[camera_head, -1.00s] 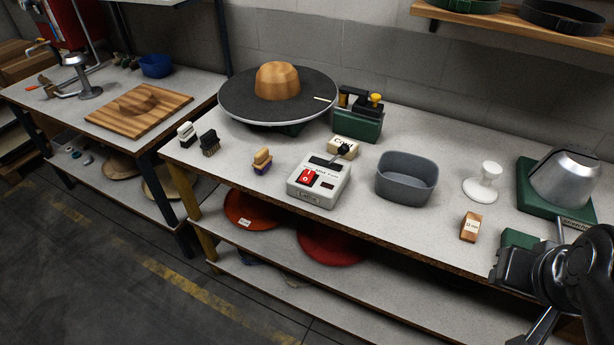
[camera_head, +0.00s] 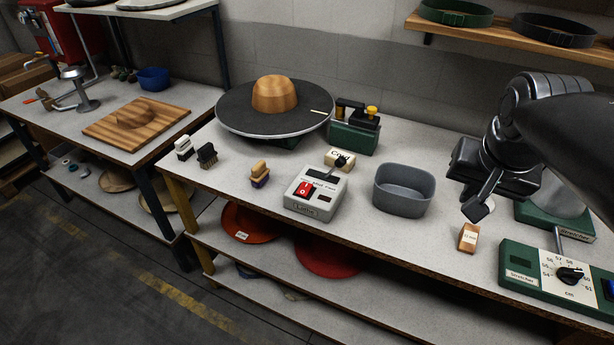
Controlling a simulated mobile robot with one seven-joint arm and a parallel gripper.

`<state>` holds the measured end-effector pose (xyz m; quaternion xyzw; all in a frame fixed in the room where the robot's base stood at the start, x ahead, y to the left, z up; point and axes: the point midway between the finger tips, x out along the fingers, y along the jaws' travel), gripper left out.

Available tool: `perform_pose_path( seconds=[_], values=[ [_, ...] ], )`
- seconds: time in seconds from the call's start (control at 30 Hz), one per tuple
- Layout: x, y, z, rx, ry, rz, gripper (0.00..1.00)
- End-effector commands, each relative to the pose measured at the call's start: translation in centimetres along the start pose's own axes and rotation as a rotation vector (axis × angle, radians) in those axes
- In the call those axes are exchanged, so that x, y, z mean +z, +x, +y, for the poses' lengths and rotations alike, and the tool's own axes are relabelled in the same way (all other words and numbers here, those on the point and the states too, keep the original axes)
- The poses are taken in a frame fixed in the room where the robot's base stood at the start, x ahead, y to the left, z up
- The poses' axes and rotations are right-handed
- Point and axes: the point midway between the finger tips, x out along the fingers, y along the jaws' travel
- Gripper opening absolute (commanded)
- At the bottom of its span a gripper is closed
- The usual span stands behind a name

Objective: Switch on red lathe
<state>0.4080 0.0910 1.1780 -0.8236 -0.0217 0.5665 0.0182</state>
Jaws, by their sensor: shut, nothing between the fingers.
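A light grey control box (camera_head: 316,196) labelled "Lathe" stands near the front edge of the workbench, left of the grey tub. My gripper (camera_head: 475,212) is shut and empty, pointing down above the bench on the right, apart from the box.
A grey tub (camera_head: 403,190) stands between my gripper and the box. A small wooden block (camera_head: 468,238) sits near the front edge below my gripper. A green stretcher box (camera_head: 525,272) with a dial is at the right. Brushes (camera_head: 207,155) stand left of the lathe box.

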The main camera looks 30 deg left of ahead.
Motion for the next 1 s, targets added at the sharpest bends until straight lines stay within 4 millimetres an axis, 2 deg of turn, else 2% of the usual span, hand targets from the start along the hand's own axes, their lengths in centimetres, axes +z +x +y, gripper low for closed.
perform_pose_path(
  seconds=[0.03, 0.2, 0.5, 0.77, 1.0],
  values=[
    [-1.1, 0.4, -1.4, -0.002, -0.006, -0.015, 0.00],
    [-4.2, 1.5, -5.7, -0.005, -0.005, -0.051, 0.00],
    [-7.9, 4.5, -14.7, 0.003, -0.004, -0.108, 0.00],
    [-9.0, 8.0, -23.5, 0.020, -0.004, -0.152, 0.00],
    [-8.2, 11.3, -31.0, 0.042, -0.005, -0.179, 0.00]
  ],
)
